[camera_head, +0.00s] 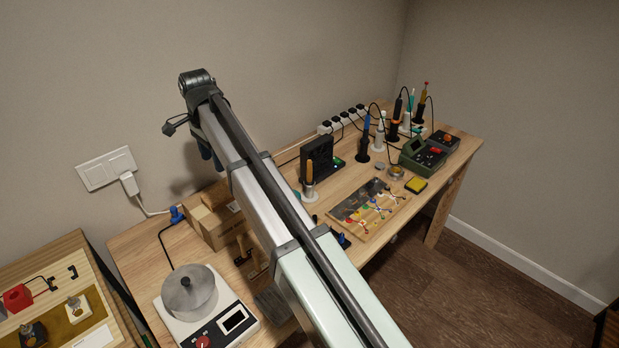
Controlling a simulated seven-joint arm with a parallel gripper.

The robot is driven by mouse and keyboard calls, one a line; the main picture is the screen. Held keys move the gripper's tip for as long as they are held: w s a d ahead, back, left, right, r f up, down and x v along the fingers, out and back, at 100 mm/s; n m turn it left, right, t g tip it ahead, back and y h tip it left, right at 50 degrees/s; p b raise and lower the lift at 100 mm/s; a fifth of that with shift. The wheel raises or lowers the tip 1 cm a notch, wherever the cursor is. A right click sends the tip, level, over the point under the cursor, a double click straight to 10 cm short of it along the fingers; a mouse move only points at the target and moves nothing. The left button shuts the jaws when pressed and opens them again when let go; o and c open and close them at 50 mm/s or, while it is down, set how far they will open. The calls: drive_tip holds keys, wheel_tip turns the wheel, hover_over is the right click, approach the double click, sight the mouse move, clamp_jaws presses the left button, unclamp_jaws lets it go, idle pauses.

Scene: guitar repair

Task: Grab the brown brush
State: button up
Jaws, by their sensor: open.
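A brown, brush-like thing (243,248) lies on the workbench, just right of the cardboard boxes and behind the scale. It is small and partly dark, so I cannot be sure it is the brown brush. My gripper (211,160) hangs at the far end of my arm, at the upper left, above the boxes and in front of the wall. Its dark prongs point down, open, and nothing shows between them. It is well apart from the brown thing. My arm hides part of the gripper and the middle of the bench.
Cardboard boxes (217,222) stand at the bench's back left. A wooden tray (345,215) with colored parts, a green device (422,157) and several upright tools with cables fill the right part.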

drive_tip(key=shift+c, duration=1.4)
drive_tip(key=m, duration=0.5)
hover_over(309, 182)
drive_tip(key=w, duration=0.1)
drive_tip(key=shift+d+f, duration=0.15)
drive_tip(key=shift+f, duration=0.2)
drive_tip(key=m, duration=0.4)
drive_tip(key=shift+f+m, duration=0.15)
drive_tip(key=shift+m, duration=0.45)
wheel_tip(309, 182, down, 14)
drive_tip(key=shift+r, duration=0.25)
clamp_jaws()
